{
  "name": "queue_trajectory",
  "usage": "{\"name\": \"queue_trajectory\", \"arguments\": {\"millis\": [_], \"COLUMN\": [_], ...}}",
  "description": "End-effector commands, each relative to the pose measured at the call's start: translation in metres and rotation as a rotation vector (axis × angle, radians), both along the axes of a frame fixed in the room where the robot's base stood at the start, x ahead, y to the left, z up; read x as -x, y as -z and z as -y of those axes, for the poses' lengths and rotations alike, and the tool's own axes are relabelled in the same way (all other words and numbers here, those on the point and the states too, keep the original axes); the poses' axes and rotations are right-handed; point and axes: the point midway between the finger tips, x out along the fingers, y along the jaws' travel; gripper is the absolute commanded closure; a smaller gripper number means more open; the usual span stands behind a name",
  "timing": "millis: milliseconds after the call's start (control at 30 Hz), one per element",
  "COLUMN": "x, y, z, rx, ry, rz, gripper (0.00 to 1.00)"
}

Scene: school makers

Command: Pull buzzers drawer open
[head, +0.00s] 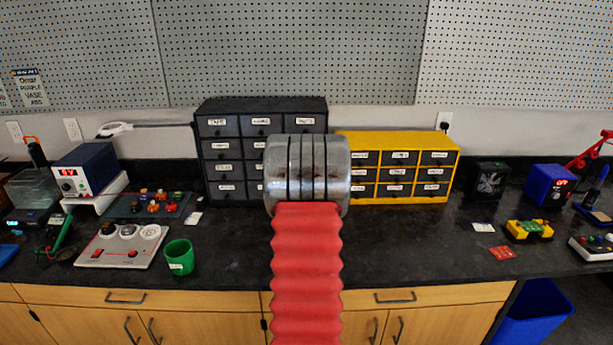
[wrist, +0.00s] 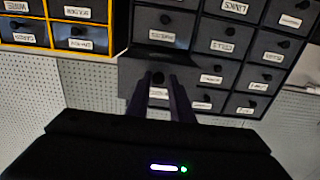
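In the wrist view my gripper (wrist: 160,80) reaches the dark drawer cabinet (wrist: 227,72). Its two fingers lie close on either side of a round knob and look shut on it. That knob belongs to a corner drawer (wrist: 132,82), whose front looks larger than its neighbours and juts past the cabinet's side, so it appears partly out. Its label is partly hidden between the fingers, and I cannot read it as buzzers. In the head view the dark cabinet (head: 225,107) stands at the back of the bench; my arm hides its lower right drawers and my gripper.
A yellow drawer cabinet (head: 449,155) stands to the right of the dark one. A green cup (head: 180,258), a white panel with dials (head: 122,246) and a blue power supply (head: 88,168) are on the left. Small kits lie on the right. The bench front near my arm is mostly clear.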

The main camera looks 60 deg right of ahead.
Motion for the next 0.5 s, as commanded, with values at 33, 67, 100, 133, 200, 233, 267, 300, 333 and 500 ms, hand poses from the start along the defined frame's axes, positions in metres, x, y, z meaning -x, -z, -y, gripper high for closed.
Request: {"name": "queue_trajectory", "arguments": {"millis": [33, 67, 100, 133, 200, 233, 267, 300, 333, 500], "x": [-0.0028, -0.0025, -0.0020, -0.0016, -0.0005, -0.0001, 0.0002, 0.0006, 0.0008, 0.0020], "y": [-0.0002, -0.0002, -0.0002, -0.0003, -0.0002, -0.0002, -0.0002, -0.0002, -0.0002, -0.0002], "z": [-0.0013, -0.0011, -0.0007, -0.0005, 0.0001, 0.0003, 0.0005, 0.0006, 0.0008, 0.0004], "rx": [0.000, 0.001, 0.001, 0.001, 0.001, 0.000, 0.000, 0.000, 0.000, 0.000], "ry": [-0.005, -0.005, -0.004, -0.003, -0.001, 0.000, 0.000, 0.001, 0.001, 0.003], "rz": [-0.001, 0.000, 0.000, 0.000, 0.000, -0.001, 0.000, 0.000, 0.000, 0.000], "gripper": [0.79, 0.77, 0.74, 0.72, 0.67, 0.66, 0.66, 0.66, 0.66, 0.66]}}
